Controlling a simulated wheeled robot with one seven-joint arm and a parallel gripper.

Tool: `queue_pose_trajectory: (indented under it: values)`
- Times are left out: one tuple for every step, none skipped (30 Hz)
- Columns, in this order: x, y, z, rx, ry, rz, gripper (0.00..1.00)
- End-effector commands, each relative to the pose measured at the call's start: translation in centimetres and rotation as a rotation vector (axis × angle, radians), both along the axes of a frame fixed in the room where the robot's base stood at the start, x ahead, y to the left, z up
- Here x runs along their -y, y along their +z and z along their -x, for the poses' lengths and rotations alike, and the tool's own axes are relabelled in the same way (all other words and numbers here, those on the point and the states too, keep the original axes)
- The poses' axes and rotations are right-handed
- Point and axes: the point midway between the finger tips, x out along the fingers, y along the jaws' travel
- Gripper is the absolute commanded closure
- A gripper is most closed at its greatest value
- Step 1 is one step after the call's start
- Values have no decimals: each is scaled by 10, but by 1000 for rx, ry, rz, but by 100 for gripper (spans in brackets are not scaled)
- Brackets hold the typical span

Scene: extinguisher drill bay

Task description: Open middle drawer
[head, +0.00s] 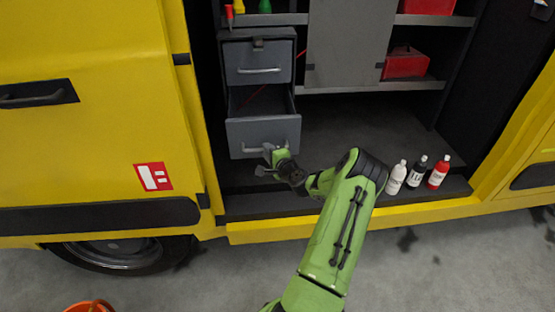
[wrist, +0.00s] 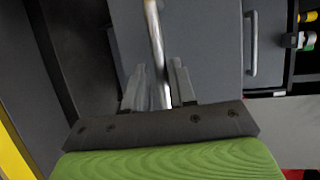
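A grey drawer cabinet (head: 286,40) stands in the yellow van's bay. Its top drawer (head: 258,65) is shut. The drawer below it, the middle drawer (head: 285,130), is pulled out, and its dark inside shows behind the front. My gripper (head: 266,158) is at this drawer's handle (head: 252,150). In the wrist view the bar handle (wrist: 156,45) runs between the two fingers of my gripper (wrist: 160,88), which look closed on it. The top drawer's handle (wrist: 251,43) shows to the right there. Anything under the open drawer is hidden.
White, black and red bottles (head: 397,178) (head: 416,172) (head: 438,172) stand on the bay floor, right of my arm. A red box (head: 405,64) sits on a shelf. An orange bucket (head: 90,307) is at lower left.

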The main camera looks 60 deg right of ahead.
Motion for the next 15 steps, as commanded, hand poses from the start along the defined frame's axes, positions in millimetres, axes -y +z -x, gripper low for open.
queue_pose_trajectory:
  values:
    - [-4,4,13,-2,-4,-3,75]
    - [-8,5,21,-2,-4,-3,75]
    - [-13,8,32,-2,-5,-4,75]
    - [-17,9,39,-2,-4,-4,75]
    - [-21,11,47,-2,-5,-4,75]
    - [-26,12,57,-1,-7,-5,75]
    - [-29,13,65,-2,-6,-5,75]
    - [-33,15,72,-1,-6,-5,75]
    - [-38,17,82,-2,-6,-4,75]
    - [-41,18,89,-1,-7,-5,75]
    - [-44,19,94,-1,-7,-5,75]
    - [-47,21,102,0,-7,-4,75]
    - [-50,22,106,0,-6,-3,75]
    - [-52,23,110,0,-5,-2,75]
    - [-54,24,114,-1,-5,-2,75]
